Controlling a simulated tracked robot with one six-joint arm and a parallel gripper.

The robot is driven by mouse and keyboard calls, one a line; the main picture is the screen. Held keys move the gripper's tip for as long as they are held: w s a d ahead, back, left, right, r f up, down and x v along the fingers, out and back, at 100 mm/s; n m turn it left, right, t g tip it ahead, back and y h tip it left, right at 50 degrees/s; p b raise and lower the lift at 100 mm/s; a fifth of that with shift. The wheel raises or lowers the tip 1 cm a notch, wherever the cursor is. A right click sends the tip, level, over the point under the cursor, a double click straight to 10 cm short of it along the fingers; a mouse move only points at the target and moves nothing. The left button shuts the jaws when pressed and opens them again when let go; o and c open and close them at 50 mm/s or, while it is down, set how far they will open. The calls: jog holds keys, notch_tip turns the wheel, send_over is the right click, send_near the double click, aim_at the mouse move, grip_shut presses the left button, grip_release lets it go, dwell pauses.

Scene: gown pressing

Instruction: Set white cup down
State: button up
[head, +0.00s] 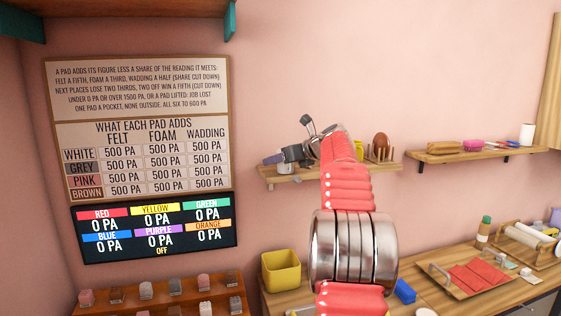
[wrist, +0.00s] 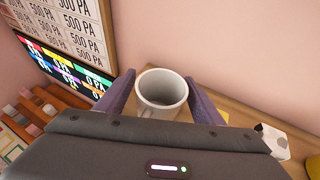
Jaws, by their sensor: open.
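A white cup (wrist: 162,93) shows in the wrist view, mouth up, between the two dark purple fingers of my gripper (wrist: 160,77). The fingers are open, one on each side of the cup, with their tips near its rim. The cup's base is partly hidden by the gripper body, so whether it rests fully on the wooden surface (wrist: 238,116) cannot be told.
A yellow bin (head: 281,272) stands on the wooden counter left of my arm. A rack of small pads (head: 160,300) is at lower left. A wall shelf (head: 290,176) is behind my arm.

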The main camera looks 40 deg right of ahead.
jog(key=v, duration=1.1)
jog(key=shift+s, duration=0.25)
jog(key=shift+r, duration=0.15)
jog(key=shift+s, duration=0.1)
